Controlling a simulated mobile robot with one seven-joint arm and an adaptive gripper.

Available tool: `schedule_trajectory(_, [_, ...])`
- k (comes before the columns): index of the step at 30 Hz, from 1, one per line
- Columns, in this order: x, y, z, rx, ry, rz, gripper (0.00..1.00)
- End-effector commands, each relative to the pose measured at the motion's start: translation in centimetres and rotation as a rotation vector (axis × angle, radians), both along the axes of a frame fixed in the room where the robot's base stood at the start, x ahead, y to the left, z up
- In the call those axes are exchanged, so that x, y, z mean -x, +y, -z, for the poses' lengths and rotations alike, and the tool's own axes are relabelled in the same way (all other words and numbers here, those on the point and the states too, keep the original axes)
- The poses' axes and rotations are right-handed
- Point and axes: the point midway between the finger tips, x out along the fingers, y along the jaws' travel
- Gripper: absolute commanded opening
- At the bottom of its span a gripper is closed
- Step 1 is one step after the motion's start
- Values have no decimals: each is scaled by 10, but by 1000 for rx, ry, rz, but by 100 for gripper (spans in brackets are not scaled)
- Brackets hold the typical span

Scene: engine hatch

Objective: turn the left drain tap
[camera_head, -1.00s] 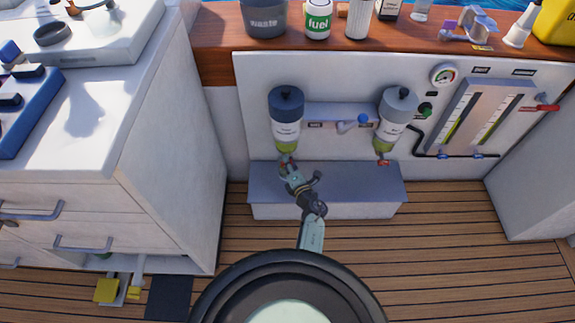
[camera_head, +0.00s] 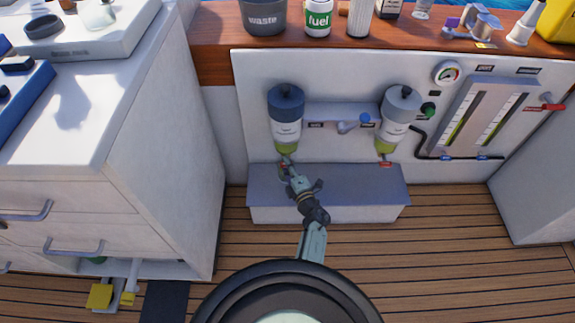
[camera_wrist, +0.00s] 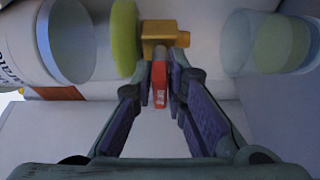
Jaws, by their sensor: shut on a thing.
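The left filter (camera_head: 286,115) has a dark blue top, a white label and a yellow-green bowl, and hangs on the white panel. It shows sideways at the upper left of the wrist view, with its green bowl end (camera_wrist: 124,38). A brass drain fitting (camera_wrist: 165,35) sits below that bowl. The red tap handle (camera_wrist: 159,84) extends from the fitting between my fingertips. My gripper (camera_wrist: 160,78) is shut on this red handle. In the head view my gripper (camera_head: 286,168) is just under the left bowl and hides most of the tap.
The right filter (camera_head: 397,118) has its own red tap (camera_head: 385,164). A blue-knobbed valve (camera_head: 362,118) sits between the filters. A grey step (camera_head: 350,181) lies below them. White drawers (camera_head: 60,210) stand at the left.

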Motion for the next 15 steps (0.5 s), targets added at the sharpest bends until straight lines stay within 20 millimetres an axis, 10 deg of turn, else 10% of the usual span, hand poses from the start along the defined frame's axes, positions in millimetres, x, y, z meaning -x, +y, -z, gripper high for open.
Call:
schedule_trajectory(6, [0, 0, 0, 0, 0, -1, 0])
schedule_trajectory(7, [0, 0, 0, 0, 0, -1, 15])
schedule_trajectory(15, [0, 0, 0, 1, 0, -1, 33])
